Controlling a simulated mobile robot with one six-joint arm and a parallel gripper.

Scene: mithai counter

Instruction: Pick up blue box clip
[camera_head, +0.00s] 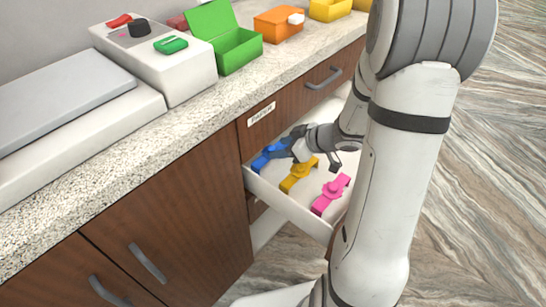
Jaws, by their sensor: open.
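The blue box clip (268,155) lies in the open white drawer (285,205), at the left end of a row of clips. A yellow clip (298,176) lies beside it, and a pink clip (330,195) lies farther right. My gripper (318,158) is over the drawer, open. One dark finger is close to the right side of the blue clip, and the other is over the drawer to the right of the yellow clip. I cannot tell whether the near finger touches the blue clip. My arm hides the back right part of the drawer.
The speckled counter (170,140) above holds a white machine (190,72) with buttons, an open green box (238,52), an orange box (280,24) and a yellow box (330,9). A closed drawer (290,98) and cabinet doors (165,215) are below. Striped floor lies right.

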